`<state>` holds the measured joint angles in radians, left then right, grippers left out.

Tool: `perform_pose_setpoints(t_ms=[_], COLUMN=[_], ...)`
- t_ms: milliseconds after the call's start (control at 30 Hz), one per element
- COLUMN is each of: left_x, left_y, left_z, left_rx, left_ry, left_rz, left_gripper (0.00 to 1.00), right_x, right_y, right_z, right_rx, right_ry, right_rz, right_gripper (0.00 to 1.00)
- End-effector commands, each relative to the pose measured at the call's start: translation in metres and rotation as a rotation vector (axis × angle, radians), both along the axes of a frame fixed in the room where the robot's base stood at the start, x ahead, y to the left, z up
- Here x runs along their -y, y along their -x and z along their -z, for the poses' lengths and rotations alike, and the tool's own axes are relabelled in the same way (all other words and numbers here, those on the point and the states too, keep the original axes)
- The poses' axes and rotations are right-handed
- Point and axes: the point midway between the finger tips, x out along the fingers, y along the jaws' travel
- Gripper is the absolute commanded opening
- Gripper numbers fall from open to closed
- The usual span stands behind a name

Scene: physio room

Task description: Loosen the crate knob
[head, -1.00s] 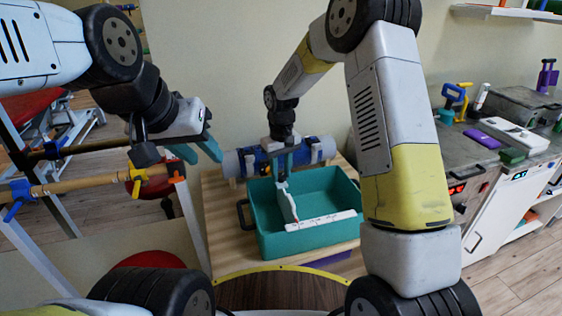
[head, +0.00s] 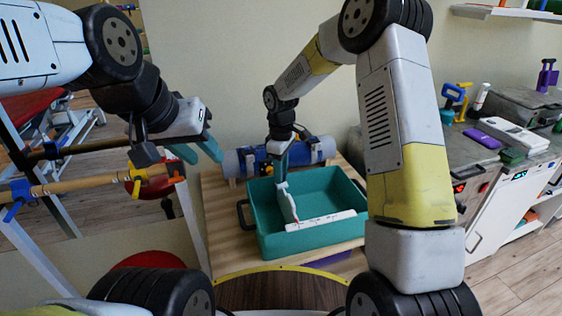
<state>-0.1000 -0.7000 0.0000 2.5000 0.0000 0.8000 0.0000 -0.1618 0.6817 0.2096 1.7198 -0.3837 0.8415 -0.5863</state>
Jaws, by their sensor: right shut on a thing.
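A teal crate (head: 335,180) stands on a wooden table. A white two-armed tool with small red marks (head: 320,220) is in it; one arm lies low near the front wall and the other slants up. My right gripper (head: 281,182) reaches down over the left part of the crate and is shut on the top of the slanting white arm. A separate knob on the crate cannot be made out; the gripper and my arm hide part of the area. My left gripper (head: 208,158) is open and empty, left of the crate, above the table's left side.
A blue roll (head: 246,162) lies behind the crate. A dark handle (head: 242,213) is at the crate's left. Wooden bars with a blue clamp (head: 17,198) and a yellow clamp (head: 136,178) stand at left. A counter with several items, including a purple block (head: 482,139), is at right.

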Motion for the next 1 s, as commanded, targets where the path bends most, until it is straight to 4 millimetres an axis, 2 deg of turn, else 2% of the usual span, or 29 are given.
perform_pose_setpoints(t_ms=[500,533,633,1000], left_x=[0.0000,0.0000,0.0000,0.0000], left_y=[0.0000,0.0000,0.0000,0.0000], left_z=[0.0000,0.0000,0.0000,0.0000], left_rx=[0.000,0.000,0.000,0.000], left_ry=[0.000,0.000,0.000,0.000], left_rz=[0.000,0.000,0.000,0.000], left_gripper=[0.36,0.36,0.36,0.36], right_x=[-0.0001,0.0000,0.0000,0.0000], right_y=[-0.0004,-0.0003,-0.0003,-0.0004], right_z=[-0.0006,-0.0006,-0.0005,-0.0047], right_rx=[0.001,0.001,0.001,0.001], right_ry=[-0.001,-0.001,-0.001,-0.001], right_rz=[-0.018,-0.018,-0.018,-0.017], right_gripper=[0.00,0.35,0.53,0.53])
